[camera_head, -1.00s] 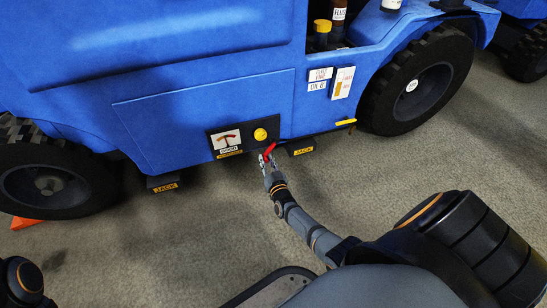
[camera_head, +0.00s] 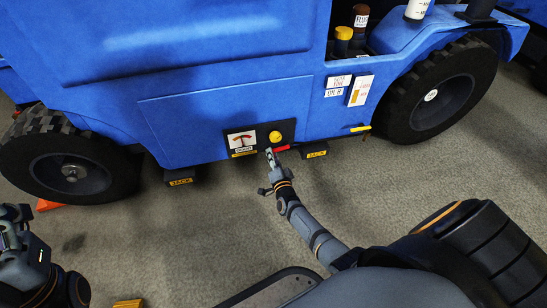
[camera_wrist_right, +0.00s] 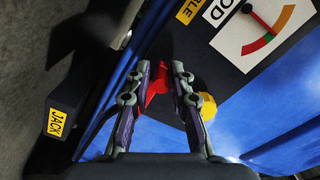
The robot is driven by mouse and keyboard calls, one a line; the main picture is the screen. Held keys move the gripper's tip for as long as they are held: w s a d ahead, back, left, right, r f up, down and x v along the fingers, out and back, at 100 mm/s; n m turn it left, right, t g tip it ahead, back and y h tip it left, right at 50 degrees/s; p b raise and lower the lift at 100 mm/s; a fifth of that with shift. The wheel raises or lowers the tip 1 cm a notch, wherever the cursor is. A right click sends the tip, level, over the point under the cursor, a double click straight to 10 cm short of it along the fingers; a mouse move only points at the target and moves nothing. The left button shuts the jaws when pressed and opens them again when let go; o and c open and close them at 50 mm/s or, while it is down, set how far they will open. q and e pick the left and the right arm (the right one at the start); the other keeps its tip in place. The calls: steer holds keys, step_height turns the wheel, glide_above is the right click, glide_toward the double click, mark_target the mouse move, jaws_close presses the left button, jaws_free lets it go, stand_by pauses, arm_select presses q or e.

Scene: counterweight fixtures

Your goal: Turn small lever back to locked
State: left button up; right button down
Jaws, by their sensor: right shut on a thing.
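The small red lever (camera_head: 282,148) sticks out below the gauge panel on the blue vehicle's side, lying nearly level and pointing right in the head view. My right gripper (camera_head: 270,157) is at the lever, near its left part. In the right wrist view, the red lever (camera_wrist_right: 157,82) lies between the fingers of my right gripper (camera_wrist_right: 166,75), which is shut on it. The fingers hide part of the lever. My left arm's end (camera_head: 20,235) is at the left edge of the head view, away from the lever; its fingers are not clear.
A black panel with a red-needle gauge (camera_head: 242,139) and a yellow knob (camera_head: 276,137) is just above the lever. The knob (camera_wrist_right: 208,108) is close to my right fingers in the wrist view. Black JACK blocks (camera_head: 314,152) flank the panel below.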

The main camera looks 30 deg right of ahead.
steer(key=shift+w+r+m, duration=0.1)
steer(key=shift+r+m, duration=0.45)
steer(key=shift+m, duration=0.05)
steer(key=shift+r, duration=0.1)
steer(key=c, duration=1.3)
jaws_free()
